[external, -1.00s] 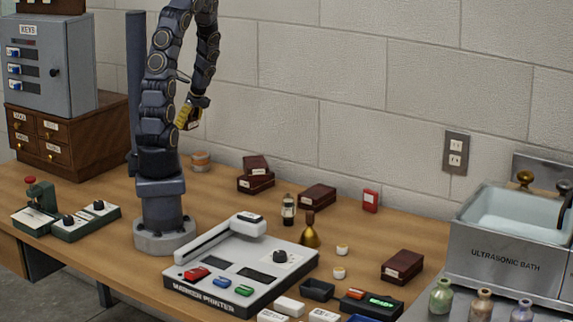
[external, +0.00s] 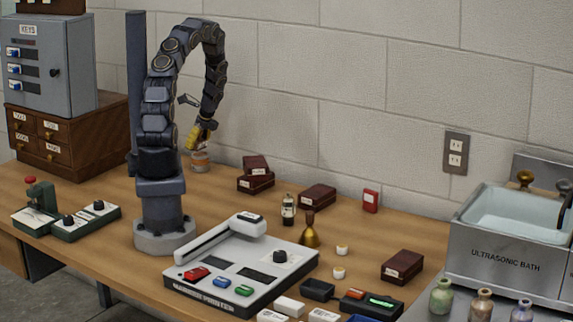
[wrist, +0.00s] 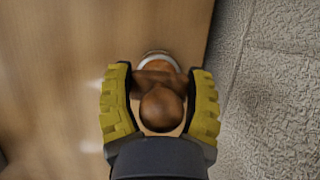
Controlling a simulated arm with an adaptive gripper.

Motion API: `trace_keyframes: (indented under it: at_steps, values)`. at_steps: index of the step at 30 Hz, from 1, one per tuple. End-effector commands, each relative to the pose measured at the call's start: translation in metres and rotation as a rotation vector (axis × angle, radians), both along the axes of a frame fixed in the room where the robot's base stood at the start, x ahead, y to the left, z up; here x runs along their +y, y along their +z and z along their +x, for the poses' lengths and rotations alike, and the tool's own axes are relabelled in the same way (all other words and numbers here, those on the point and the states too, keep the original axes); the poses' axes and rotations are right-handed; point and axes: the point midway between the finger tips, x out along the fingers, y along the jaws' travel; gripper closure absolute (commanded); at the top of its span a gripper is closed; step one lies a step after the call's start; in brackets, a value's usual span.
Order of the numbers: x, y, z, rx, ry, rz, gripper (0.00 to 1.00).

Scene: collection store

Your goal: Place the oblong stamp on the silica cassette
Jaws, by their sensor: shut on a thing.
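My gripper (external: 198,141) is shut on the stamp, low near the wall at the back of the table. In the wrist view the stamp (wrist: 161,107) shows a round brown wooden knob between the yellow finger pads; its lower face is hidden. A small round orange-and-grey tin (external: 200,161), possibly the silica cassette, stands on the table just below my gripper. Part of a pale round rim (wrist: 154,54) shows past the stamp in the wrist view. I cannot tell whether the stamp touches the tin.
Two stacked dark red boxes (external: 255,181) stand to the right of the tin, with another box (external: 317,196) farther right. The marker printer (external: 205,297) lies in front. The wall (external: 320,110) is close behind my gripper. Bare table surrounds the tin's front.

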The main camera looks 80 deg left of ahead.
Motion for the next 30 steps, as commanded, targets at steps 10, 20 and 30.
trace_keyframes:
  at_steps: [10, 20, 30]
  values:
    - [0.0, -0.014, 0.0, -0.001, 0.001, 0.001, 0.76]
    - [0.0, -0.017, 0.0, -0.001, 0.0, 0.002, 0.14]
    - [-0.001, -0.007, 0.003, -0.002, -0.002, 0.003, 0.14]
